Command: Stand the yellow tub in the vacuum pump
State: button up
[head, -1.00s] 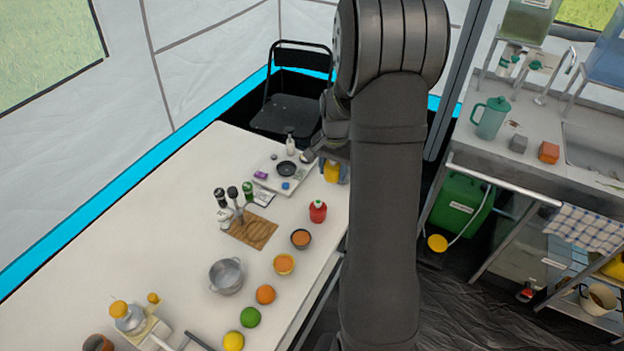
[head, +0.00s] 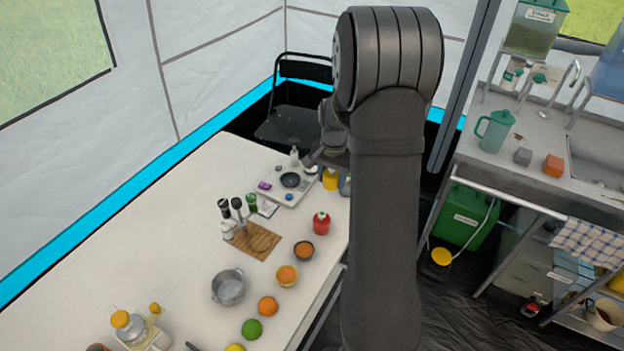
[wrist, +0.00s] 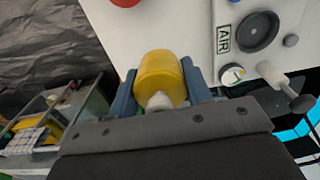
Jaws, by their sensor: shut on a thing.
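The yellow tub (head: 331,180) is at the far right edge of the white table, right of a pale flat unit (head: 283,196) with a dark round dish (head: 290,180). My gripper (wrist: 160,78) is shut on the tub, one blue-grey finger on each side. The tub's yellow body (wrist: 163,72) and a pale end show between the fingers. In the wrist view the pale unit carries an "AIR" label beside the dark dish (wrist: 257,31), right of the tub. I cannot tell for sure whether this unit is the vacuum pump. The tub's height above the table is unclear.
Dark-topped bottles (head: 238,205), a wooden board (head: 254,241), a pot (head: 229,287), bowls and fruit lie further left and front.

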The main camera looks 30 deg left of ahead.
jog(key=w+a, duration=0.2)
jog(key=a, duration=1.3)
jog(key=shift+s+f, duration=0.2)
jog(key=shift+f, duration=2.9)
jog(key=shift+r, duration=0.15)
jog(key=shift+r, duration=0.6)
jog(key=shift+f, duration=0.8)
jog(key=shift+r, duration=0.15)
jog(key=shift+r, duration=0.7)
jog(key=shift+f, duration=0.85)
jog(key=o, duration=0.5)
